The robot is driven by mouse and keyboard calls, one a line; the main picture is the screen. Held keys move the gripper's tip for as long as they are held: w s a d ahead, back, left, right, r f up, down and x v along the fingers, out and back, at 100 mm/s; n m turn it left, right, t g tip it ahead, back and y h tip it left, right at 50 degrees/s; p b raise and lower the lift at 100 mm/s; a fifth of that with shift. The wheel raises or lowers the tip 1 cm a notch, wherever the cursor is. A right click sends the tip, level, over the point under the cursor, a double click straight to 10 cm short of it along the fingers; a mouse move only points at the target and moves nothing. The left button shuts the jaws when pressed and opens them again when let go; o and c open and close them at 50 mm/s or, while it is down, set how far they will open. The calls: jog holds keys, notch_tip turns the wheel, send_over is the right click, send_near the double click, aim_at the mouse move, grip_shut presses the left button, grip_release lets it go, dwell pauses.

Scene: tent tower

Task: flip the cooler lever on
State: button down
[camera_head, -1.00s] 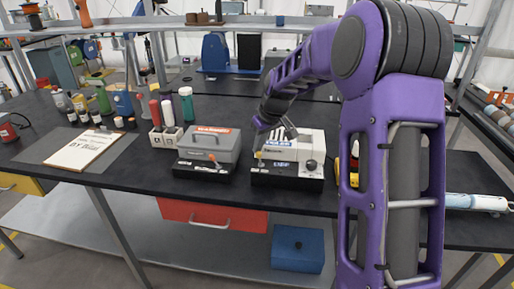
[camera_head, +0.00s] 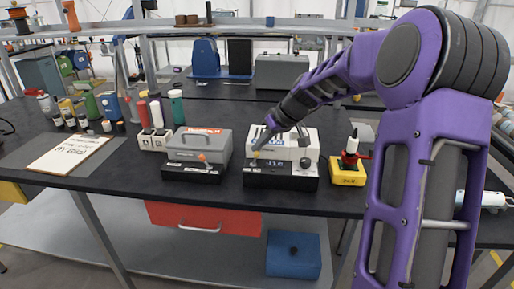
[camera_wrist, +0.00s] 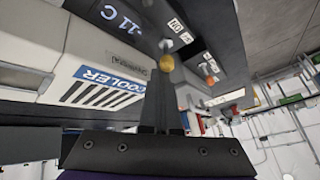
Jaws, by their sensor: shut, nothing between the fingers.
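The cooler (camera_head: 281,176) has a white top and a black base and stands on the dark table. It shows in the wrist view as a white housing with a blue "COOLER" label (camera_wrist: 104,82) and a "-11 C" display (camera_wrist: 122,14). Its lever has a yellow knob (camera_head: 256,154), which also shows in the wrist view (camera_wrist: 166,62) beside small white switch labels. My gripper (camera_head: 262,144) is shut and empty at the lever's side of the cooler. In the wrist view its fingertips (camera_wrist: 158,72) are right by the knob; I cannot tell whether they touch.
A grey device with an orange-knobbed lever (camera_head: 203,158) stands close left of the cooler. A yellow block with a bottle (camera_head: 348,172) stands to the right. A clipboard (camera_head: 70,153) and several bottles are farther left. The table's front edge is close before the cooler.

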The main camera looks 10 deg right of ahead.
dwell(0.4)
jog(key=shift+r+p, duration=0.5)
jog(key=shift+r, duration=0.25)
